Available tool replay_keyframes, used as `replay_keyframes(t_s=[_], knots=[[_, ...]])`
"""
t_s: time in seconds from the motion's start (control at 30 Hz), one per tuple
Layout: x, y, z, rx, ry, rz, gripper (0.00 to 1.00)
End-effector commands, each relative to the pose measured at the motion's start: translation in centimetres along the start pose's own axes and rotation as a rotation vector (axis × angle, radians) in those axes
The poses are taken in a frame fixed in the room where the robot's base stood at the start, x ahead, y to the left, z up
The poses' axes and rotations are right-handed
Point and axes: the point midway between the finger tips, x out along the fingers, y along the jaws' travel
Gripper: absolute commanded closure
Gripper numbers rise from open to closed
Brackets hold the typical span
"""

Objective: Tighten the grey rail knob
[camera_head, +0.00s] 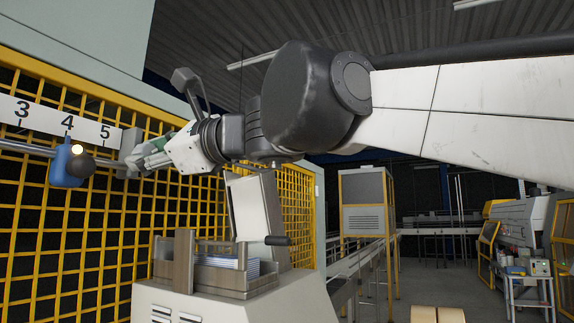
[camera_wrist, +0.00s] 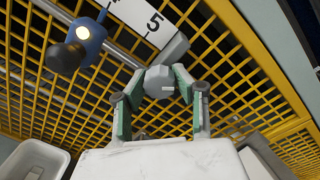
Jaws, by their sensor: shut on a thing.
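The grey rail knob (camera_wrist: 160,82) is a faceted knob between my fingertips in the wrist view, beside the end block of the rail (camera_head: 40,150). My gripper (camera_head: 143,157), with green finger linkages, is shut on the knob; it also shows in the wrist view (camera_wrist: 158,88). In the head view the fingers largely hide the knob. A blue slider (camera_head: 62,168) with a dark round knob and a glowing pale lamp sits on the rail below the 4 of the white scale (camera_head: 42,117). It also shows at upper left in the wrist view (camera_wrist: 88,38).
A yellow mesh guard (camera_head: 40,215) stands close behind the rail. A machine with a carton magazine (camera_head: 175,262) and a dark-handled lever (camera_head: 277,240) stands below my gripper. A conveyor (camera_head: 350,265) runs to the right, with open floor beyond.

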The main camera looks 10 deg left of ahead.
Motion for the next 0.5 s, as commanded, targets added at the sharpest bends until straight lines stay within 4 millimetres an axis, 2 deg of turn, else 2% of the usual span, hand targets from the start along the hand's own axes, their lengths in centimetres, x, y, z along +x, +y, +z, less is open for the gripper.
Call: replay_keyframes(t_s=[0.5], knots=[[0.01,-0.05,0.12,-0.487,0.018,0.004,1.00]])
